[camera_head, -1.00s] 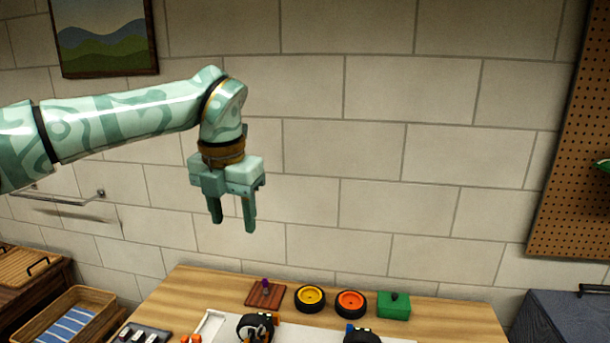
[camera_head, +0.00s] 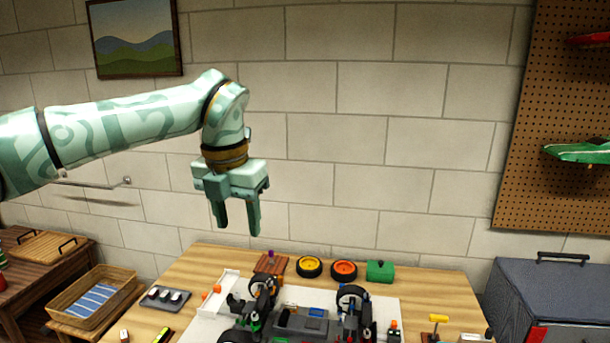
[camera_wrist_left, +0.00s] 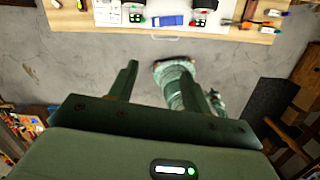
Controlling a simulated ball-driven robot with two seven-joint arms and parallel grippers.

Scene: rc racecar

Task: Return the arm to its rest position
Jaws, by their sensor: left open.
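My left arm reaches in from the left in the head view, at about the height of the wall's middle. Its left gripper (camera_head: 238,218) hangs with the fingers pointing down, apart and empty, high above the wooden table's back left part. In the left wrist view the two fingers (camera_wrist_left: 158,82) show open with nothing between them. Past them lie the grey floor and the table's edge at the top. My right gripper is not seen in the head view.
The wooden table (camera_head: 437,290) carries a partly built racecar (camera_head: 305,325), a yellow wheel (camera_head: 309,267), an orange wheel (camera_head: 344,271) and a green box (camera_head: 380,271). A wicker basket (camera_head: 66,322) stands at left, a dark cabinet (camera_head: 560,290) at right. A pegboard (camera_head: 545,110) hangs on the brick wall.

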